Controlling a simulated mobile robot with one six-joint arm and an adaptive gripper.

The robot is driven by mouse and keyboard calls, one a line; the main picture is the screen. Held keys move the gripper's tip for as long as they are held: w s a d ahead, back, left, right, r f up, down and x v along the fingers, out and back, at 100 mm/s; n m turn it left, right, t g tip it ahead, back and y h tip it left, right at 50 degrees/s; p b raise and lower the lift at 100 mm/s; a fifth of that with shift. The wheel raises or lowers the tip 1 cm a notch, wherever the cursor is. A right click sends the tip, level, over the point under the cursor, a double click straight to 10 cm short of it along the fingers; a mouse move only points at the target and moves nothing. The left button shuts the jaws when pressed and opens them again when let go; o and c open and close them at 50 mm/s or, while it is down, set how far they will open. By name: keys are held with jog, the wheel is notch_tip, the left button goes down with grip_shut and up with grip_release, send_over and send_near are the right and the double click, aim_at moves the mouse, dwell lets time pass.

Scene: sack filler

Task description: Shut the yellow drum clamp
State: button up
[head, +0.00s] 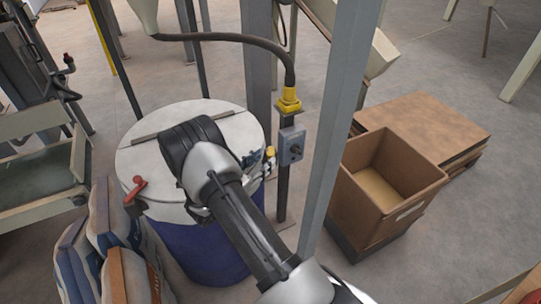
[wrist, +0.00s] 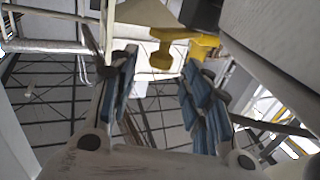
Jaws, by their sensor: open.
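The blue drum (head: 205,250) stands upright under a pale round lid (head: 150,160). The yellow clamp (head: 270,153) is at the right side of the lid's rim, and its lower parts are partly hidden. My gripper (head: 254,159) is beside it, at the drum's right edge, partly hidden by my arm across the lid. In the wrist view, the yellow clamp (wrist: 161,50) shows just beyond the gap between my blue-padded fingers (wrist: 160,75). The fingers are open with nothing between them. I cannot tell whether they touch the clamp.
A red clamp lever (head: 136,188) is on the lid's left rim. A grey switch box (head: 291,146) on a post stands close right of the drum. Filled sacks (head: 105,225) stand at the front left. An open cardboard box (head: 375,215) is right of the steel column (head: 335,115).

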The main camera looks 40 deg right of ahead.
aim_at(268, 156)
jog(key=d, duration=0.4)
jog(key=shift+w+d, duration=0.4)
grip_shut()
dwell(0.5)
